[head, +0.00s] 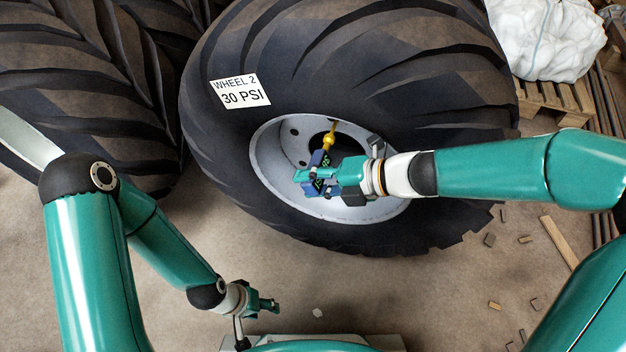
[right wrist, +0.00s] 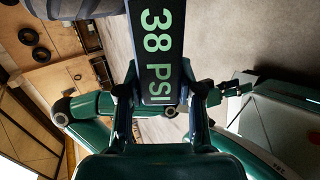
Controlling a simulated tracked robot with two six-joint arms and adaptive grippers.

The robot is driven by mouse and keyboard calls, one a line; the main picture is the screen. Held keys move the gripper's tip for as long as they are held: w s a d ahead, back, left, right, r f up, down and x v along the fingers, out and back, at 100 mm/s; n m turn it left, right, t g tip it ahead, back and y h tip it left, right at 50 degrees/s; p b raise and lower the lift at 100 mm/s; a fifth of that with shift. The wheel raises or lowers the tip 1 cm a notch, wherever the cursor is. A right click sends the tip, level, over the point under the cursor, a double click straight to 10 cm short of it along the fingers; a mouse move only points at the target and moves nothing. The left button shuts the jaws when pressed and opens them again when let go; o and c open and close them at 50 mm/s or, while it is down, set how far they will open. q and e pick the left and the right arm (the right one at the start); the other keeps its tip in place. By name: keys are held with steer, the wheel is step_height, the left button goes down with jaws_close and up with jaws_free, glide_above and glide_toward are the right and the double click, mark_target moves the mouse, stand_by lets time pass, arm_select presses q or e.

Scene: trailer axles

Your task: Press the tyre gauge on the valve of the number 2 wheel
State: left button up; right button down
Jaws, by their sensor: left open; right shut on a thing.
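The number 2 wheel (head: 350,85) is a big black tyre on a pale rim, with a white label (head: 240,91) reading "WHEEL 2 30 PSI". My right gripper (head: 318,180) is in front of the rim, shut on the tyre gauge (head: 318,159). The gauge's yellow nozzle (head: 328,140) points up toward the upper inner part of the rim. I cannot make out the valve or whether the nozzle touches it. In the right wrist view the gauge display (right wrist: 158,50) reads "38 PSI". My left gripper (head: 270,304) is open and empty, low over the floor.
Another large tyre (head: 90,80) stands at the left, close beside wheel 2. A white bag (head: 545,35) sits on a wooden pallet (head: 550,97) at the upper right. Wood scraps (head: 558,242) lie on the floor at the right.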

steer(key=shift+s+a+b, duration=0.3)
steer(key=shift+s+b, duration=0.05)
steer(key=shift+s, duration=0.55)
steer(key=shift+s+a+b, duration=0.25)
steer(key=shift+s+b, duration=0.05)
steer(key=shift+s, duration=0.55)
steer(key=shift+s+a+b, duration=0.3)
steer(key=shift+s+b, duration=0.05)
steer(key=shift+s, duration=0.55)
